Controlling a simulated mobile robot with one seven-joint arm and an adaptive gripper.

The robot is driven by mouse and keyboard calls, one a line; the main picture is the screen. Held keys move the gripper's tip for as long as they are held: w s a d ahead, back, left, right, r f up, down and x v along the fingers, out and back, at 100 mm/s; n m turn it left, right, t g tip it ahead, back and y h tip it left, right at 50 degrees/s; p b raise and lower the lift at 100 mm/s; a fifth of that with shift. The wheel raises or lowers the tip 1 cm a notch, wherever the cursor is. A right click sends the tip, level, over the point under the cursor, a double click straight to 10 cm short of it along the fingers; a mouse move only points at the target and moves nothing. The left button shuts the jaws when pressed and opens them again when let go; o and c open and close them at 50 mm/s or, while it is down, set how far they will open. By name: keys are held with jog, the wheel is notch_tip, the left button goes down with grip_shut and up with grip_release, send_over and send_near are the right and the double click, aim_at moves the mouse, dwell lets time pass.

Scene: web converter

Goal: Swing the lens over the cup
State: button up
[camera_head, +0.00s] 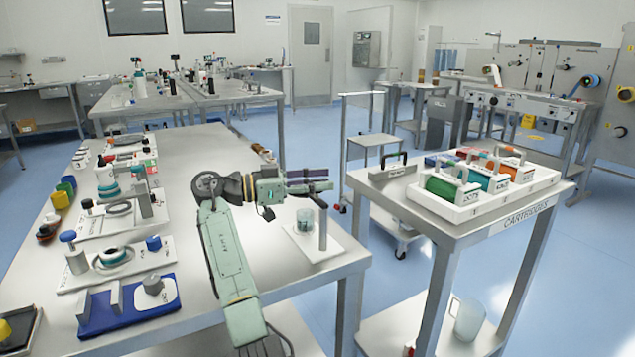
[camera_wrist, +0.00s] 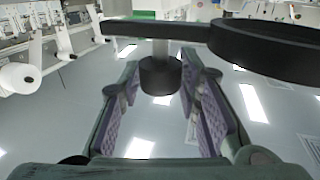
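My gripper (camera_head: 312,181) reaches right, level above the near right corner of the long table. In the wrist view its two purple-padded fingers (camera_wrist: 165,100) are apart, with a black knob (camera_wrist: 160,76) between their far ends. I see gaps beside the knob. The lens shows as a thick black ring (camera_wrist: 272,42) at upper right, on a black bar (camera_wrist: 150,29) running across the top. In the head view a glass cup (camera_head: 305,219) stands on a white base plate (camera_head: 318,248), left of an upright post (camera_head: 323,230). The lens cannot be clearly made out there.
Several fixtures, including a blue base (camera_head: 128,310), line the table's left side. A cart (camera_head: 480,225) with a white cartridge tray (camera_head: 500,203) stands to the right, beyond a gap. The table's middle (camera_head: 175,200) is fairly clear.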

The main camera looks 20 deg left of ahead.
jog(key=shift+o, duration=1.4)
jog(key=shift+a, duration=0.1)
jog(key=shift+s+a, duration=0.1)
jog(key=v, duration=1.2)
